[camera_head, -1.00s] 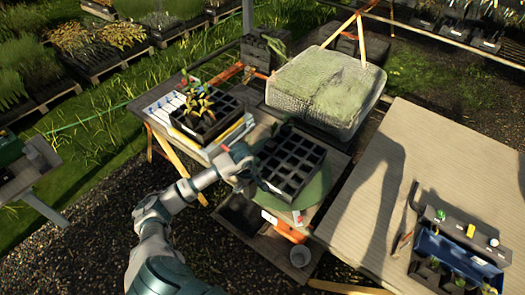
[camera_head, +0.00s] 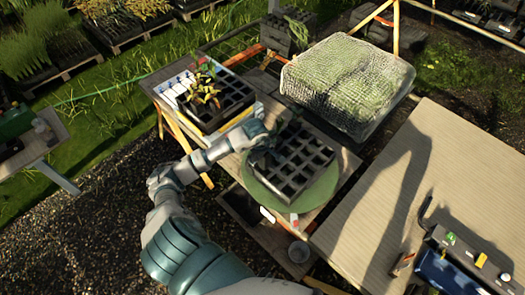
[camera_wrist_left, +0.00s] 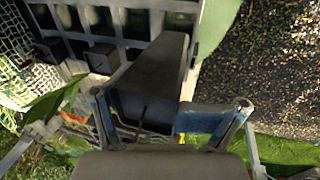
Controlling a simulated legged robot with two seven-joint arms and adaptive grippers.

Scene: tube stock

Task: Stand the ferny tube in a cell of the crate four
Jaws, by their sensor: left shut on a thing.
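My left gripper (camera_head: 268,134) is at the far left corner of a black celled crate (camera_head: 277,184), which stands on a round green mat. In the left wrist view my left gripper (camera_wrist_left: 168,122) is shut on a dark tapered tube (camera_wrist_left: 158,72), with a blue-tipped finger on each side. The tube lies across the view in front of the crate cells (camera_wrist_left: 133,28); I cannot tell whether its end is inside a cell. A green leaf (camera_wrist_left: 52,104) shows at the left, and I cannot tell which plant it belongs to. My right gripper is not in view.
A second black tray (camera_head: 232,102) with red and yellow plants stands left of the crate. A mesh-covered green block (camera_head: 350,80) is behind it. A wide ribbed tabletop (camera_head: 395,190) is at the right, mostly clear, with a blue toolbox (camera_head: 445,275) at its front.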

